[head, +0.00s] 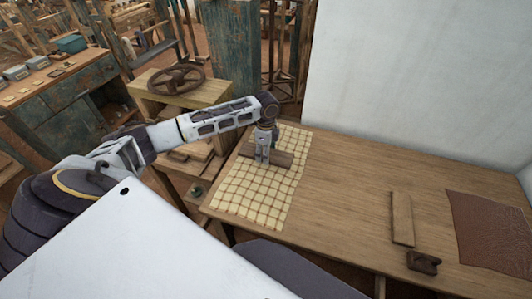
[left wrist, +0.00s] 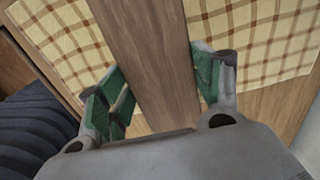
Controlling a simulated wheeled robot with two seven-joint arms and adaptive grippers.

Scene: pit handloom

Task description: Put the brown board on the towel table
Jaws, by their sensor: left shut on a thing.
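The brown board (head: 282,158) is a flat, narrow plank over the cream checked towel (head: 245,205) on the wooden table (head: 345,185). My left gripper (head: 262,160) points down at the board, its fingers on the board's two long sides. In the left wrist view the green finger pads (left wrist: 162,90) flank the board (left wrist: 150,45), which runs out away from the gripper over the towel (left wrist: 60,40). The gripper is shut on the board. I cannot tell whether the board rests on the towel or is just above it. My right gripper is in neither view.
A lighter wooden slat (head: 402,218), a small dark wooden block (head: 423,262) and a brown leather-like sheet (head: 492,232) lie on the table's right part. The table's middle is clear. A stand with a dark wheel (head: 176,78) is behind my left arm. A white wall (head: 420,80) backs the table.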

